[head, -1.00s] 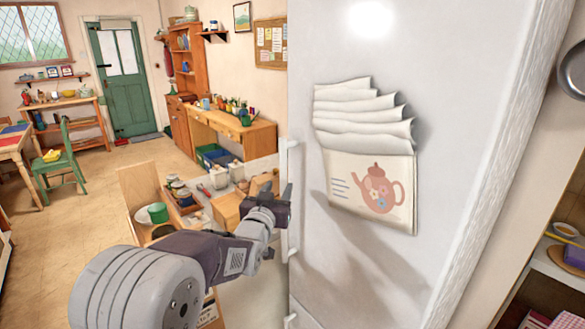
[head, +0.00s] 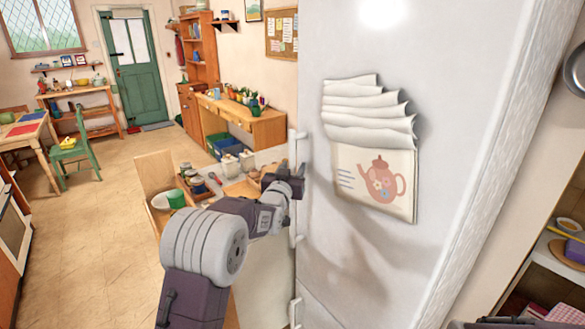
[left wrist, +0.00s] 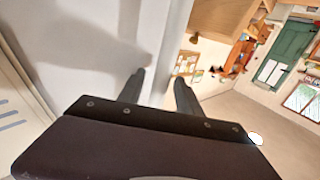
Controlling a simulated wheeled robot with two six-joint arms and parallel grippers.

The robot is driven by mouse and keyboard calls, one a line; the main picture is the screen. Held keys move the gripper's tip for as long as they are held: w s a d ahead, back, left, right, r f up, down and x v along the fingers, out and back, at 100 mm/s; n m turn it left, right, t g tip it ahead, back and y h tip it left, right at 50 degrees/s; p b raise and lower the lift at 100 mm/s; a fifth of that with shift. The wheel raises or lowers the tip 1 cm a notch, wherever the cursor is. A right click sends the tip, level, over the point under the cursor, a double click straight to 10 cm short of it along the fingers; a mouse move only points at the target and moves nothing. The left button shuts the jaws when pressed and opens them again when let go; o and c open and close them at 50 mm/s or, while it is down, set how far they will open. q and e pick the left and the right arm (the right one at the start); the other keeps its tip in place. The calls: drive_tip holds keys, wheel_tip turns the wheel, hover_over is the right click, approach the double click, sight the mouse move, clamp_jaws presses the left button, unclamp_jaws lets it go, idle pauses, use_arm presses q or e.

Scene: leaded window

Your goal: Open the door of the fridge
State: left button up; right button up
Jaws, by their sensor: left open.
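The door looks shut.
Open shelves (head: 560,260) stand at the right. The tiled floor (head: 90,230) at left is clear.

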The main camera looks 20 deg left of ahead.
use_arm(q)
clamp_jaws()
idle(1.3)
